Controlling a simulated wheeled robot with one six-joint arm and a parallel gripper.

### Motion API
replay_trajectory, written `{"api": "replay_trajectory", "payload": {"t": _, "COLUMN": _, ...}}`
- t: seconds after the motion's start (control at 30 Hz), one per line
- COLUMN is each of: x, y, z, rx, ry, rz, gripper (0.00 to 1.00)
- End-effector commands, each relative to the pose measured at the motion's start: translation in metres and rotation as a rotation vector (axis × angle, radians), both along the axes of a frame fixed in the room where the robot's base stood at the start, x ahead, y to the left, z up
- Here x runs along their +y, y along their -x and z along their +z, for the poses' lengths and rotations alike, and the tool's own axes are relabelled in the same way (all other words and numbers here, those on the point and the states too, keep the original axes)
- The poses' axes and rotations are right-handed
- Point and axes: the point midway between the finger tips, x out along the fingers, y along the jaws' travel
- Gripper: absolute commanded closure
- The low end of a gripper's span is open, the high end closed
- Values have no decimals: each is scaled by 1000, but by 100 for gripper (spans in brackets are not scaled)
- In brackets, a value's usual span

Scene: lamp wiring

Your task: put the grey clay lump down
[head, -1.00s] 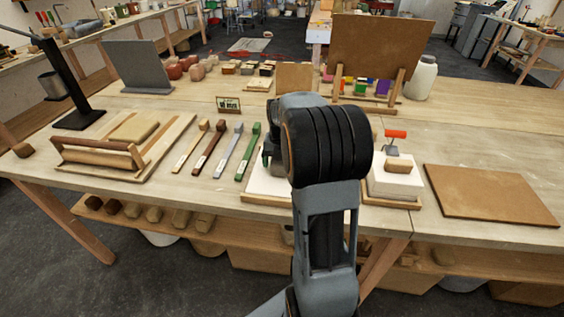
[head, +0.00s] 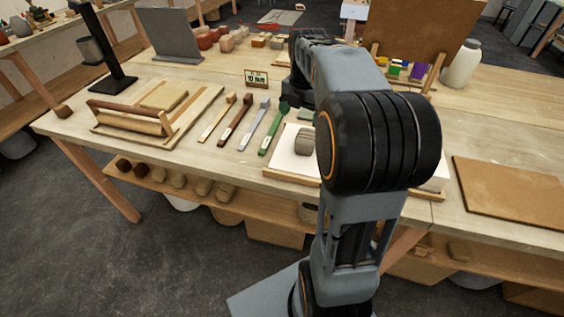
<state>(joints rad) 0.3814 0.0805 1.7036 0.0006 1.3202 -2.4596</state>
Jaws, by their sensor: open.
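The grey clay lump (head: 304,141) is a small rounded block with a darker band. It rests on a white slab (head: 284,160) in a shallow wooden tray (head: 290,176) near the table's front edge. My arm hides the slab's right part. My gripper (head: 297,101) is beyond the lump in the head view, apart from it and empty. It is open, though its fingers are small and dark here.
Several labelled coloured sticks (head: 236,121) lie left of the tray. A small sign (head: 256,78) stands behind them. A wooden roller frame (head: 130,118) is farther left. A brown board (head: 508,198) lies at right.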

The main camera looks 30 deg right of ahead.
Motion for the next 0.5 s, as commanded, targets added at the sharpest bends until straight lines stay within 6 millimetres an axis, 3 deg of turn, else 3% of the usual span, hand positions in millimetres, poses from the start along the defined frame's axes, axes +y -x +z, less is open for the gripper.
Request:
{"api": "replay_trajectory", "payload": {"t": 0.2, "x": 63, "y": 34, "z": -8, "rx": -90, "ry": -31, "rz": -602, "gripper": 9}}
{"api": "replay_trajectory", "payload": {"t": 0.5, "x": 125, "y": 91, "z": -38, "rx": -178, "ry": -183, "rz": -1437, "gripper": 9}}
